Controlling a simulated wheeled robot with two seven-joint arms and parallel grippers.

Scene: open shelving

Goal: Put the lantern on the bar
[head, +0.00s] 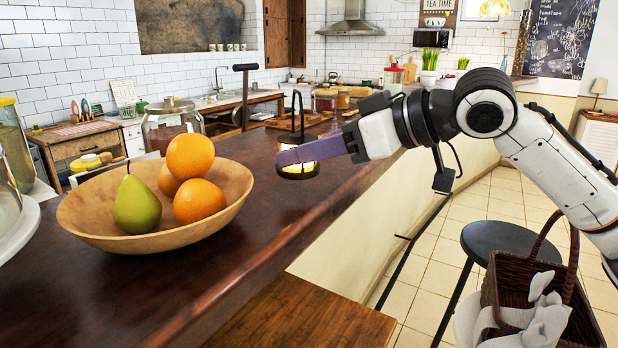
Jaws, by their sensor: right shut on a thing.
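The lantern (297,172) has a black frame, a tall black handle and a yellow glow. It is upright near the middle of the head view, over the dark wooden bar (330,196). My right gripper (297,152) reaches in from the right with purple fingers and is shut on the lantern, partly hiding its body. I cannot tell whether the lantern's base touches the bar top or is slightly above it. My left gripper is not in view.
A wooden bowl (110,236) of oranges and a pear stands on the bar at left. Glass jars (172,122) stand behind it. A black stool (505,243) and a wicker basket (525,285) are at lower right. The bar front is clear.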

